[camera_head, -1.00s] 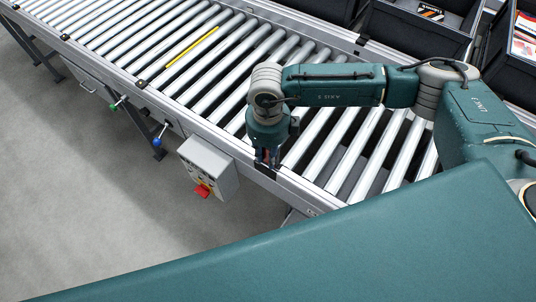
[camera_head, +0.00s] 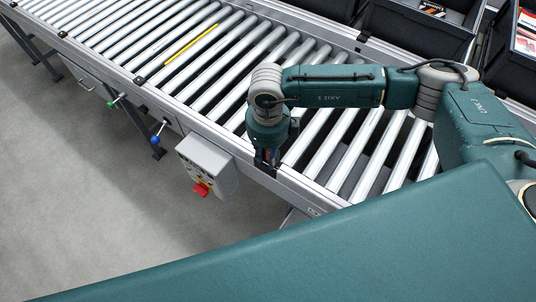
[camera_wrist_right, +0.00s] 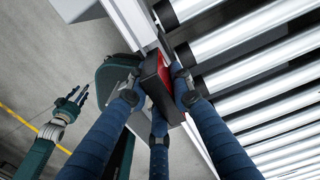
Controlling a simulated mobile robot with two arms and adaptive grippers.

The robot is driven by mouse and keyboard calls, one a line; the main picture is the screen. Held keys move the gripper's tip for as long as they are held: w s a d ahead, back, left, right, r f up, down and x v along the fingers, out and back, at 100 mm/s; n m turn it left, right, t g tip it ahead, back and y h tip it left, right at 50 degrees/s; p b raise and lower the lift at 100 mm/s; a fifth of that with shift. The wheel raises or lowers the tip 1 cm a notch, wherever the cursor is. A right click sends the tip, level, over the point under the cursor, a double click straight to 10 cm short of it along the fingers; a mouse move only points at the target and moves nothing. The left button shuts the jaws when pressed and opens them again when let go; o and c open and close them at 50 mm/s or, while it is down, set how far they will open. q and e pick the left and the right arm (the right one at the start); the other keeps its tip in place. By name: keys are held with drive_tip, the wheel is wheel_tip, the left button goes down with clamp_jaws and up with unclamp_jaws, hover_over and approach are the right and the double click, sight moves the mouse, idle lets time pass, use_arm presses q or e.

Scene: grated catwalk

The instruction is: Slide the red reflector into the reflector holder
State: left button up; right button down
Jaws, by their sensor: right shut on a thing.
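My right gripper (camera_head: 266,160) points down at the near rail of the roller conveyor. In the right wrist view its blue fingers (camera_wrist_right: 158,92) are shut around the red reflector (camera_wrist_right: 165,70), which shows as a red strip beside a black part. The black reflector holder (camera_wrist_right: 150,78) appears to be that part, at the rail; the reflector is in or right against it, and I cannot tell how deep. In the head view the fingers mostly hide both. My left gripper (camera_wrist_right: 74,97) shows in the wrist view, empty with its fingers spread.
A grey control box (camera_head: 207,165) with a red switch (camera_head: 201,189) hangs on the conveyor's near side, left of my right gripper. A yellow strip (camera_head: 191,45) lies on the rollers. Dark bins (camera_head: 420,30) stand beyond the far rail. The floor at left is clear.

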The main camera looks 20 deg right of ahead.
drive_tip(key=shift+f+b, duration=0.3)
drive_tip(key=shift+f, duration=0.15)
drive_tip(key=shift+r, duration=0.15)
drive_tip(key=c, duration=1.5)
unclamp_jaws()
drive_tip(key=shift+o, duration=0.5)
drive_tip(key=o, duration=0.4)
drive_tip(key=shift+c, duration=0.2)
drive_tip(key=shift+r+p, duration=2.25)
drive_tip(key=shift+r, duration=1.75)
